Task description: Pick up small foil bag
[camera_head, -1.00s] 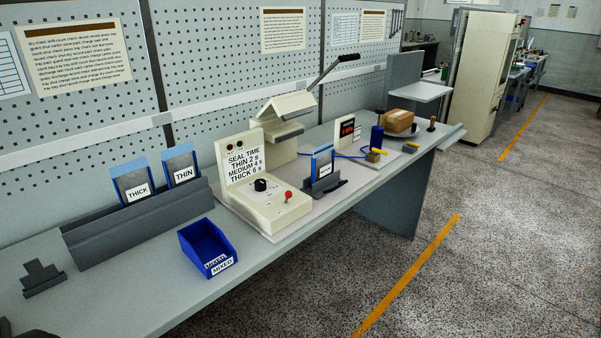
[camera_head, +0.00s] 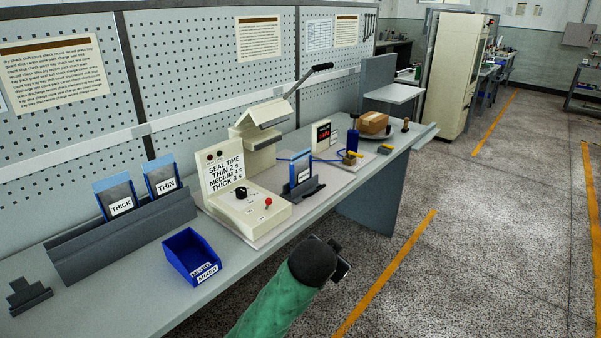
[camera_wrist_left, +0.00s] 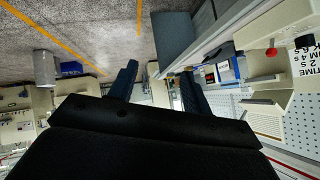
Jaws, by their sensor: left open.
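Foil bags with blue tops stand upright on the bench: one labelled THICK (camera_head: 119,196) and one labelled THIN (camera_head: 162,179) in a grey rack at the left. No bag is marked small. My left gripper (camera_head: 342,268) is in front of the bench, over the floor, apart from all bags. In the left wrist view its two fingers (camera_wrist_left: 158,78) are spread with nothing between them.
The cream sealer (camera_head: 240,200) with a raised lever stands mid-bench. A blue bin (camera_head: 192,257) labelled MIXED is near the front edge. The floor right of the bench is open.

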